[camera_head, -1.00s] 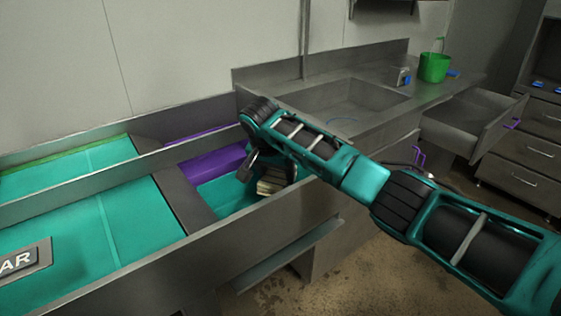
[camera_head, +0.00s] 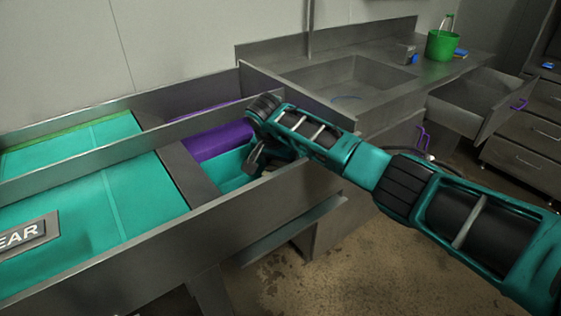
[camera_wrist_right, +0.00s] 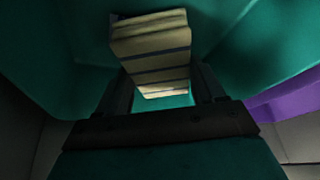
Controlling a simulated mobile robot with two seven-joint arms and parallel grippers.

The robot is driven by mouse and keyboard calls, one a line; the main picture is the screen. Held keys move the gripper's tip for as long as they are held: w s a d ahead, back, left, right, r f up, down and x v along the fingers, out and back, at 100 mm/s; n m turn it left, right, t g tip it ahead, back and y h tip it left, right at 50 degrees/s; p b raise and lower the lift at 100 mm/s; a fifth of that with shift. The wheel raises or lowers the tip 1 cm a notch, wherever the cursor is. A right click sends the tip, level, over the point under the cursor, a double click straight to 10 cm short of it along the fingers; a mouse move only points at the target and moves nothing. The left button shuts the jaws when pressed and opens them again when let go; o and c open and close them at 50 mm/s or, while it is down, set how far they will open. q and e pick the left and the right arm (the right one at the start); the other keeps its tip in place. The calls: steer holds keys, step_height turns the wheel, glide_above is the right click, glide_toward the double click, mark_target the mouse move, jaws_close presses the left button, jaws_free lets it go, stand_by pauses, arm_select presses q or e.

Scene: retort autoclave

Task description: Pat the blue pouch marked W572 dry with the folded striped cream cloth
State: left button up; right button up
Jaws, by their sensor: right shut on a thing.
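My right gripper (camera_head: 256,163) reaches down into the teal bin at the end of the conveyor, behind its grey near wall. It is shut on the folded striped cream cloth (camera_wrist_right: 152,45), which has dark stripes and shows between the fingers in the right wrist view. In the head view only a small bit of the cloth (camera_head: 268,170) shows, the rest hidden by the wall and the arm. I cannot make out the blue pouch marked W572 in either view. My left gripper is not in view.
A purple roller or edge (camera_head: 215,141) lies along the bin's far side. A teal belt (camera_head: 120,205) with a grey sign runs left. A steel sink (camera_head: 345,85), a green bucket (camera_head: 441,46) and an open drawer (camera_head: 470,107) stand to the right.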

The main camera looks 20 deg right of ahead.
steer(key=shift+f, duration=0.55)
stand_by(1.0)
steer(key=shift+r, duration=3.55)
